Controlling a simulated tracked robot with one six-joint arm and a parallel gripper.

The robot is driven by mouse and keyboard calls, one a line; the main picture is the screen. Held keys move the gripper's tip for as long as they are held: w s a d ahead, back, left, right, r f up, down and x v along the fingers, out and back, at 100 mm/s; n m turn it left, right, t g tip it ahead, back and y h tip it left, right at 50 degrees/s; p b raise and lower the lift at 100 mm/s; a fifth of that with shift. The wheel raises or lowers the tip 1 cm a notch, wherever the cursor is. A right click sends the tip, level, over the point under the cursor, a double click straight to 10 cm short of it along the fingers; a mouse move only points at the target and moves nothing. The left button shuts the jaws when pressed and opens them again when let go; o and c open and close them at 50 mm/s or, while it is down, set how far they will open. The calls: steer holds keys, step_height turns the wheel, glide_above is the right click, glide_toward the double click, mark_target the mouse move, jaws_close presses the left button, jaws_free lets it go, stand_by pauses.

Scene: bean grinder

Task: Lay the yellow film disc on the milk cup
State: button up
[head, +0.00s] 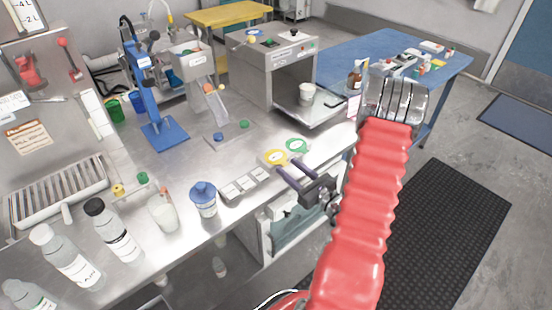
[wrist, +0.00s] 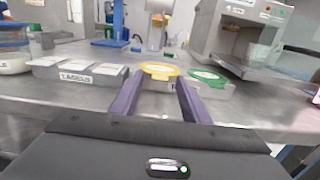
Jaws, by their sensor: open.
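The yellow film disc (head: 275,157) lies flat on a small holder at the front edge of the steel counter, beside a green disc (head: 297,145). In the wrist view the yellow disc (wrist: 159,70) is straight ahead, between and just beyond the fingertips. My gripper (head: 287,167) is open and empty, its two purple fingers pointing at the disc; the gripper also fills the lower wrist view (wrist: 161,86). A translucent cup with white contents (head: 162,214), apparently the milk cup, stands farther left on the counter. Another white cup (head: 307,92) stands at the machine.
Several bottles line the front left. A blue stand (head: 165,133) and a steel machine (head: 275,75) are behind.

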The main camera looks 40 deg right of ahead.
steer(key=shift+c, duration=0.7)
jaws_close()
steer(key=shift+r, duration=0.15)
step_height(320, 180, up, 10)
stand_by(0.5)
stand_by(0.5)
